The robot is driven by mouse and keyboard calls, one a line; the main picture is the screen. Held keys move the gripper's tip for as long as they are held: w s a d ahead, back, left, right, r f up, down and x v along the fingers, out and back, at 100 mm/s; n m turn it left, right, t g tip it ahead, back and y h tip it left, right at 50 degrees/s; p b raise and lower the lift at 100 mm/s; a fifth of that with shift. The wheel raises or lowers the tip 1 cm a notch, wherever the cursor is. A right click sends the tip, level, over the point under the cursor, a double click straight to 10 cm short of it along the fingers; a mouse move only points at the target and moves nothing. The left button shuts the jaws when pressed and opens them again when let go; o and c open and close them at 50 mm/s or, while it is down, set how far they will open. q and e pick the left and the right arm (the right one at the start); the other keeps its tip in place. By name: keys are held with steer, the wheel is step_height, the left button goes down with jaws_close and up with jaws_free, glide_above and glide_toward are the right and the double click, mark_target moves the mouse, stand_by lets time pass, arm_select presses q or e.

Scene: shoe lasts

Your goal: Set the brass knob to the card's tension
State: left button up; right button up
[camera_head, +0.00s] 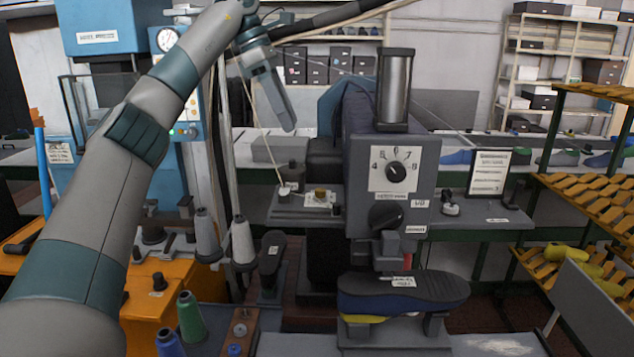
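A small brass knob (320,193) stands on a plate with a white label, on the bench left of the grey stitching machine (430,190). A card (489,173) in a dark frame stands right of the machine; its print is too small to read. My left gripper (285,115) hangs in the air above and left of the knob, clear of it, fingers pointing down. It is seen edge-on, so its opening cannot be told. It holds nothing visible. My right gripper is not in view.
A black pointer dial (396,171) with numbers and a larger black knob (385,215) are on the machine's face. A shoe (400,292) sits below its head. A pale thread runs down to a small post (284,188) left of the brass knob. Thread cones (243,240) stand front left.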

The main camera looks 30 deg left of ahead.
arm_select(q)
steer(key=p, duration=0.3)
glide_toward(320, 189)
steer(key=x, duration=0.7)
steer(key=shift+d, duration=0.1)
steer(key=shift+d+f, duration=0.2)
steer(key=shift+f, duration=0.35)
steer(key=shift+c, duration=0.6)
jaws_close()
